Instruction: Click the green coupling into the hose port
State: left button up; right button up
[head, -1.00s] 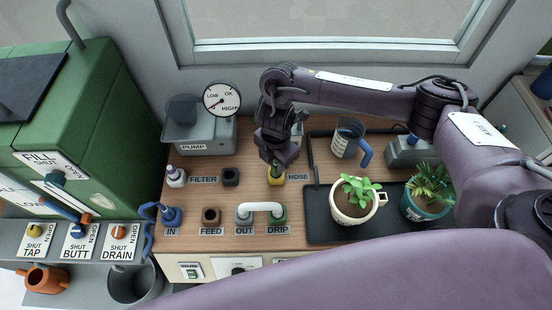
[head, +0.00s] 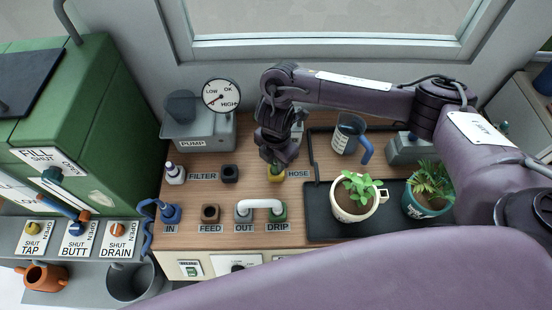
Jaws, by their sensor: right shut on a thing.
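My right gripper (head: 271,158) points down over the port and is shut on the coupling. Its arm comes in from the right. My left gripper is not in view.
A white bridging pipe (head: 261,205) joins OUT and DRIP just in front. The pump (head: 198,130) with its gauge stands at the back left. A jug (head: 348,135) and two potted plants on a black tray (head: 318,226) are to the right.

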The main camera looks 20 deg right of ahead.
jog(key=o, duration=1)
jog(key=shift+o, duration=0.2)
